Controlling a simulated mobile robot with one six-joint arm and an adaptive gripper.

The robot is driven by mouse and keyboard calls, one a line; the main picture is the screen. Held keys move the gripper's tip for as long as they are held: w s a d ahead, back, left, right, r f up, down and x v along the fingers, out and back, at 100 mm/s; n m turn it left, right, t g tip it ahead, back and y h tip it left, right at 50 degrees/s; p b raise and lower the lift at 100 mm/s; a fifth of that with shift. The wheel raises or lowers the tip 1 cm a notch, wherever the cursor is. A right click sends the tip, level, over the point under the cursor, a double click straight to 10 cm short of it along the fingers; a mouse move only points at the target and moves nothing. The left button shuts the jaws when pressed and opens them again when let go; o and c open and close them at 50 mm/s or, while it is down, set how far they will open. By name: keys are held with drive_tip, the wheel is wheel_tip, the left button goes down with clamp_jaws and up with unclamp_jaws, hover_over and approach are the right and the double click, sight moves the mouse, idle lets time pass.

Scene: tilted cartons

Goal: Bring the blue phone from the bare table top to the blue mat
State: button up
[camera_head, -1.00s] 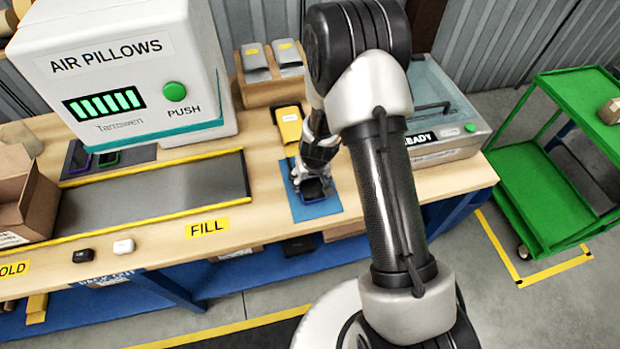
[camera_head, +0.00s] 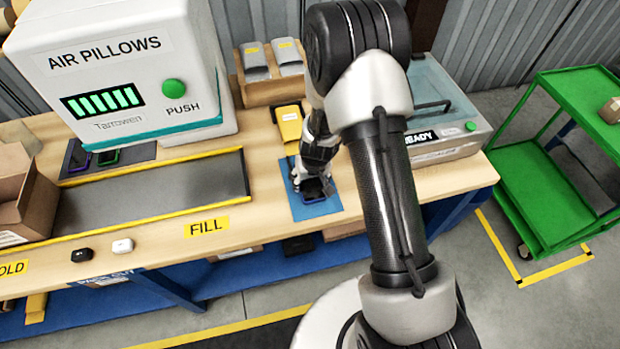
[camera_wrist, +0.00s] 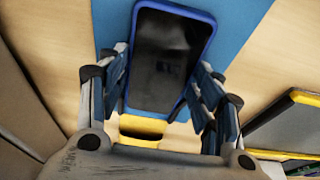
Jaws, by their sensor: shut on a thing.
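The blue phone (camera_wrist: 165,62) has a dark screen and a blue rim. In the wrist view it lies between the fingers of my gripper (camera_wrist: 163,92), which is shut on its two long sides. The blue mat (camera_head: 331,200) lies on the wooden table, and it shows behind the phone in the wrist view (camera_wrist: 235,30). In the head view my gripper (camera_head: 313,187) points down with the phone (camera_head: 313,194) at the mat. I cannot tell whether the phone touches the mat.
A yellow device (camera_head: 290,124) stands just behind the mat. The yellow-edged grey channel (camera_head: 190,185) is to the left, and the machine marked READY (camera_head: 440,135) is to the right. Two small items, black (camera_head: 82,255) and white (camera_head: 122,246), lie near the front edge.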

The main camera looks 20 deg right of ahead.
drive_tip(key=o, duration=1.3)
drive_tip(key=c, duration=0.3)
wheel_tip(320, 180, up, 7)
drive_tip(key=p, duration=0.7)
drive_tip(key=shift+r, duration=0.1)
idle(0.4)
